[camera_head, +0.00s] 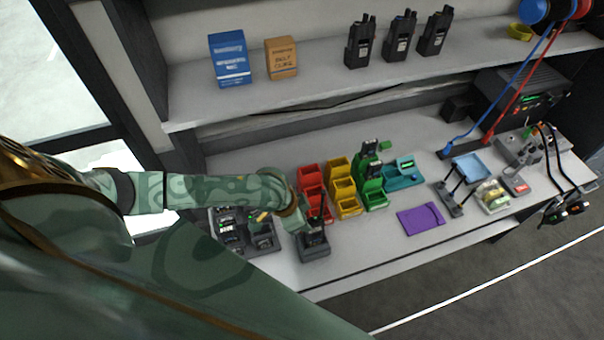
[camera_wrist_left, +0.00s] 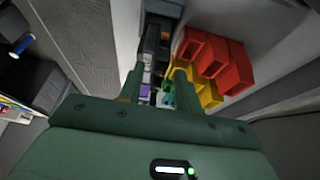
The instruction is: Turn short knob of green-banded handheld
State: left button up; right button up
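A dark handheld with a stubby antenna stands upright in a dark cradle (camera_head: 314,246) near the front edge of the bench. My left gripper (camera_head: 302,222) is beside its upper part and partly covers it. I cannot make out a green band or the short knob there. In the left wrist view my left gripper (camera_wrist_left: 156,88) has its two fingers apart, with dark and purple shapes showing in the gap; contact cannot be told. My right gripper is not in view.
Red bins (camera_head: 311,174) and yellow bins (camera_head: 344,186) stand just behind the cradle. A dark multi-slot tray (camera_head: 264,241) lies to its left. A purple mat (camera_head: 421,217) lies to the right. Several handhelds, a blue box (camera_head: 229,60) and an orange box (camera_head: 281,58) stand on the shelf.

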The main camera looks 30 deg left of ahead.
pick_arm(q)
grip_shut()
jog(key=shift+a+r+m+g+p, duration=0.1)
jog(key=shift+m+g+p, duration=0.2)
jog(key=shift+m, duration=0.4)
jog(key=shift+w+m+h, duration=0.1)
jog(key=shift+m+h, duration=0.3)
jog(key=shift+m, duration=0.4)
grip_release()
jog(key=p+v, duration=0.1)
jog(key=v, duration=1.5)
jog(key=shift+w+r, duration=0.15)
jog(key=shift+w, duration=0.1)
